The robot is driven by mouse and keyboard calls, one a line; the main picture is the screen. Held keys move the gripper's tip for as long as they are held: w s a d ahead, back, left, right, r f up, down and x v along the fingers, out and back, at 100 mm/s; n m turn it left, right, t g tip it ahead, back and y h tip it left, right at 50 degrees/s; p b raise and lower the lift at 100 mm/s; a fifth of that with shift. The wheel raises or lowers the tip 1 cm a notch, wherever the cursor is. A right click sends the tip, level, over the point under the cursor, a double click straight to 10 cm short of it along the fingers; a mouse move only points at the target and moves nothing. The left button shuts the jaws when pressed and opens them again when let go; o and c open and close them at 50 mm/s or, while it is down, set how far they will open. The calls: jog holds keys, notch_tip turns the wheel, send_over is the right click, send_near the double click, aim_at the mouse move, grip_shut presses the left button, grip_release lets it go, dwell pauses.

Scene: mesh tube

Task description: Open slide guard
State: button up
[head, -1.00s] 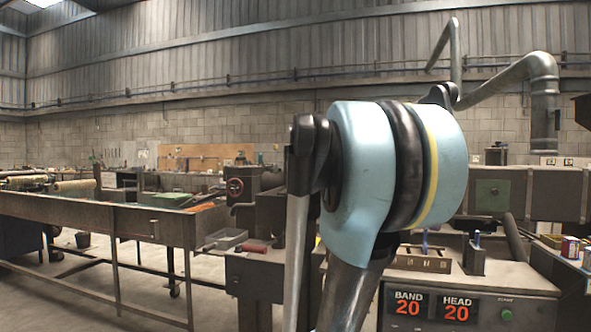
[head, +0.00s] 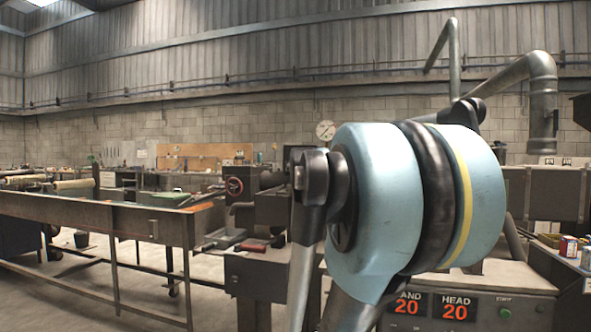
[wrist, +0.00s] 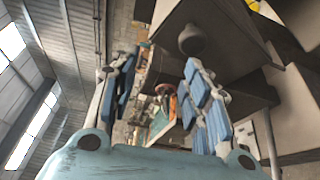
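I cannot single out the slide guard for certain. In the wrist view a dark box-shaped machine part (wrist: 215,30) with a round dark knob (wrist: 190,40) lies ahead, beyond the fingertips and toward the right finger. My gripper (wrist: 160,82) is open, with its two blue-padded fingers apart and nothing between them. It looks apart from the knob. In the head view my arm's large blue joint covers the middle of the machine, and my gripper is hidden behind it.
A machine (head: 545,195) with a control panel (head: 440,306) reading "HEAD 20" stands at the right, with a large metal pipe (head: 541,100) above. A long metal bench (head: 95,220) runs along the left. Open floor lies in front of the bench.

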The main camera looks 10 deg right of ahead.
jog(key=s+a, duration=0.1)
jog(key=s, duration=0.7)
jog(key=shift+a, duration=0.15)
jog(key=shift+c, duration=0.6)
